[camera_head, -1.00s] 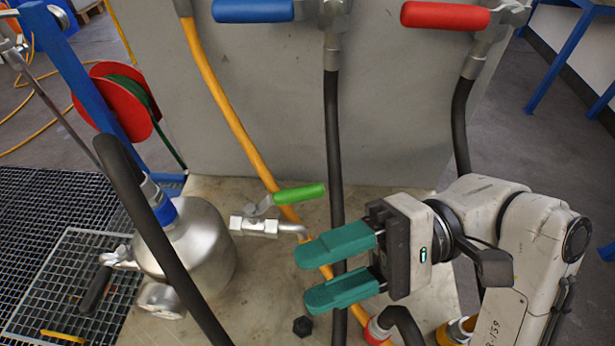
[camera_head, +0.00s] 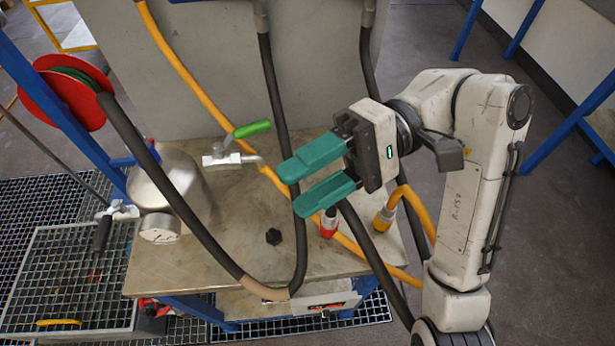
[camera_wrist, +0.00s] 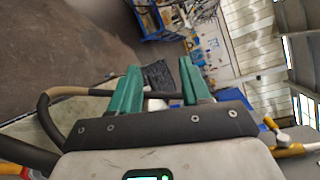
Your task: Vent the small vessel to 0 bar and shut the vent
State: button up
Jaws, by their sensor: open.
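The small vessel (camera_head: 178,188) is a shiny metal pot at the left of the bench in the head view. Its round gauge (camera_head: 160,228) faces the camera, but its reading is too small to make out. A metal valve (camera_head: 228,159) with a green lever (camera_head: 253,129) and a short bent outlet stands right of the vessel. The lever slants up to the right; I cannot tell whether this valve is open. A black-handled valve (camera_head: 103,232) sits at the vessel's left. My gripper (camera_head: 295,190) is open and empty, right of the green-levered valve and apart from it. Its green fingers show in the wrist view (camera_wrist: 158,72).
Black hoses and a yellow hose (camera_head: 185,75) cross the bench (camera_head: 225,265). A red reel (camera_head: 70,90) stands at the back left. A yellow-handled valve (camera_wrist: 283,138) shows in the wrist view.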

jog(key=shift+a+p, duration=0.4)
jog(key=shift+c, duration=0.3)
